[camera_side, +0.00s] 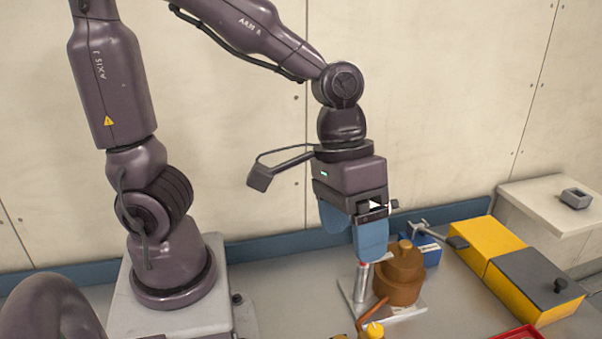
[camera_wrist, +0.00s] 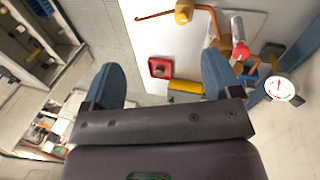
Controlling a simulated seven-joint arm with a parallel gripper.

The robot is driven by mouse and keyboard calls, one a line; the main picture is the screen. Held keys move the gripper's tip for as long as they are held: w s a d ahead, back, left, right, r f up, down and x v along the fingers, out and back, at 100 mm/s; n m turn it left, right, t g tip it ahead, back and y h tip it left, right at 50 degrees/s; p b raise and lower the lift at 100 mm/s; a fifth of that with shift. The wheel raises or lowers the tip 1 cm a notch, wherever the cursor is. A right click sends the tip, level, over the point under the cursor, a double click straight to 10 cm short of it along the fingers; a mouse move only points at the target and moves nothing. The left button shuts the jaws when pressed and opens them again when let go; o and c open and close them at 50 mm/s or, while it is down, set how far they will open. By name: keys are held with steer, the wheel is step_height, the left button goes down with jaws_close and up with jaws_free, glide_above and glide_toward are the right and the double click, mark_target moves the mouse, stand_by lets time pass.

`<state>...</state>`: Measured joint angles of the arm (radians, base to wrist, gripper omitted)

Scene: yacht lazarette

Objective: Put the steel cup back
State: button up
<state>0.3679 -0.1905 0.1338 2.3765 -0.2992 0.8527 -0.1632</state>
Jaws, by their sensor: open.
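I cannot pick out a steel cup for certain in either view. A slim silver cylinder with a red part (camera_side: 362,278) stands on a pale plate (camera_side: 408,312), just below my gripper and beside a brown rounded body (camera_side: 401,272). A silver cylinder with a red end also shows at the upper right of the wrist view (camera_wrist: 238,27). A small grey metal piece (camera_side: 576,198) sits on the white box at the far right; its shape is hard to tell. My gripper (camera_side: 354,243) points down with its blue fingers apart and seemingly empty; the fingers also show in the wrist view (camera_wrist: 160,83).
A yellow and grey box (camera_side: 515,270) with a black knob stands right of the plate. A blue box (camera_side: 430,250) is behind the brown body. A red tray edge (camera_side: 520,333) shows at the bottom. A round gauge (camera_wrist: 280,88) is beside the right finger.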

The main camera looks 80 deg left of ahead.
steer(key=s+a+r+m+t+y, duration=0.1)
steer(key=s+a+r+t+y, duration=0.2)
steer(key=a+r, duration=0.4)
steer(key=s+a+t, duration=0.1)
steer(key=a, duration=0.1)
steer(key=shift+a+r+t, duration=0.3)
steer(key=shift+r+t, duration=0.05)
steer(key=shift+t, duration=0.05)
stand_by(0.5)
